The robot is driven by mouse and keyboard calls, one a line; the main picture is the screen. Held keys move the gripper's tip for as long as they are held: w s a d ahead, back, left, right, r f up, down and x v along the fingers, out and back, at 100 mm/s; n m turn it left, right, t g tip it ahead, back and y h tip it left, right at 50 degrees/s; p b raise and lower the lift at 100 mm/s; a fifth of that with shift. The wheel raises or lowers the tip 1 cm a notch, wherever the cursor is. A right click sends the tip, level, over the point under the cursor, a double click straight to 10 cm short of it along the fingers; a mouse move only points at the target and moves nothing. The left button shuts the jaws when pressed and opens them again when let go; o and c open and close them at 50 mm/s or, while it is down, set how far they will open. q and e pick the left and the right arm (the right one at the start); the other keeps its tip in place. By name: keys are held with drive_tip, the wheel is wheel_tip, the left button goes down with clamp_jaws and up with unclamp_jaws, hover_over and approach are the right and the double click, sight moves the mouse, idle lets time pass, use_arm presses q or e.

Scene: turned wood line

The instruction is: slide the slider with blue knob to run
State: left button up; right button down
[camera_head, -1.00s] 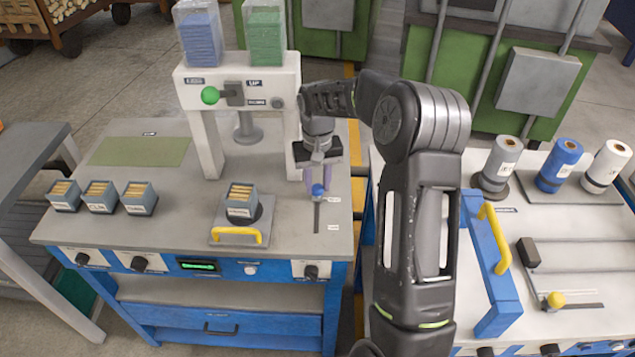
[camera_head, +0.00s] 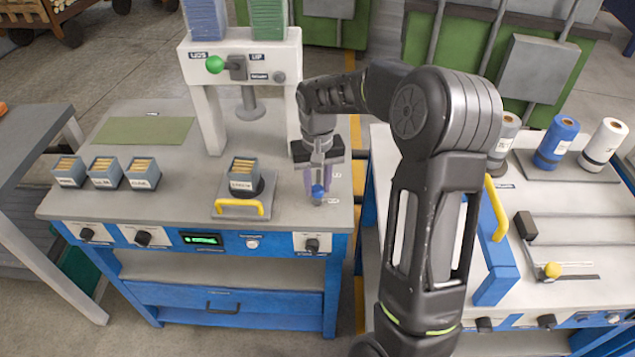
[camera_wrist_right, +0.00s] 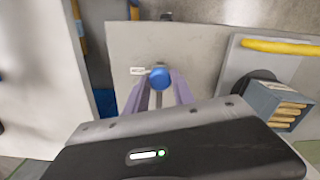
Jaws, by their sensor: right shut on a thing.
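The slider's blue knob (camera_head: 318,191) stands near the front right corner of the left workbench's top. It is beside the nearer of two small white labels (camera_head: 333,201), whose text I cannot read. My right gripper (camera_head: 318,182) comes down from above and is shut on the knob. In the right wrist view, the knob (camera_wrist_right: 160,77) sits at the tips of the two purple fingers (camera_wrist_right: 161,88), with a white label (camera_wrist_right: 138,71) next to it. The slider's slot is mostly hidden by the gripper. My left gripper is not in view.
A black-and-grey fixture with a yellow handle (camera_head: 240,206) holds a labelled box (camera_head: 243,175) left of the slider. A white press frame (camera_head: 208,120) stands behind. Several boxes line the bench's left. A second bench with a yellow knob (camera_head: 552,270) is at right.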

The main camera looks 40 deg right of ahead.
sight(317, 190)
drive_tip(key=c, duration=1.3)
unclamp_jaws()
drive_tip(key=shift+s+a, duration=0.2)
drive_tip(key=shift+o, duration=1.2)
drive_tip(key=shift+w+r, duration=0.1)
wheel_tip(317, 190, up, 8)
drive_tip(key=shift+f+b, duration=0.2)
drive_tip(key=shift+b, duration=0.3)
